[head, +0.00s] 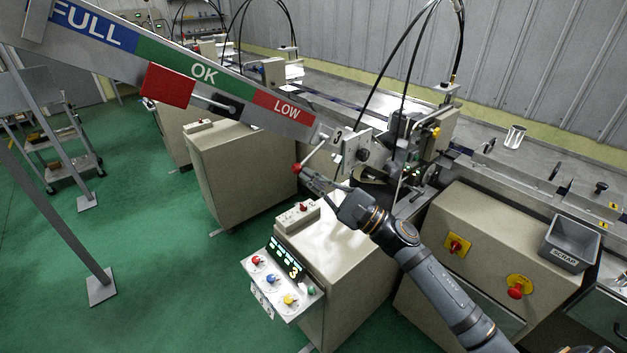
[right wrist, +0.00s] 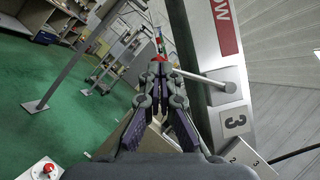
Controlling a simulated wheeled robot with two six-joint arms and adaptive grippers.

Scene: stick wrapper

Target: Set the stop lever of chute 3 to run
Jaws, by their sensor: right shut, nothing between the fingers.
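The stop lever of chute 3 is a metal rod with a red knob (head: 297,168). It slants down to the left from the chute's lower end in the head view. My left gripper is not in view.
A control box (head: 283,278) with coloured knobs and a lit display stands below my right gripper. A machine plate (head: 350,153) is just right of the lever. A grey scrap bin (head: 569,243) sits at the right. Open green floor lies left.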

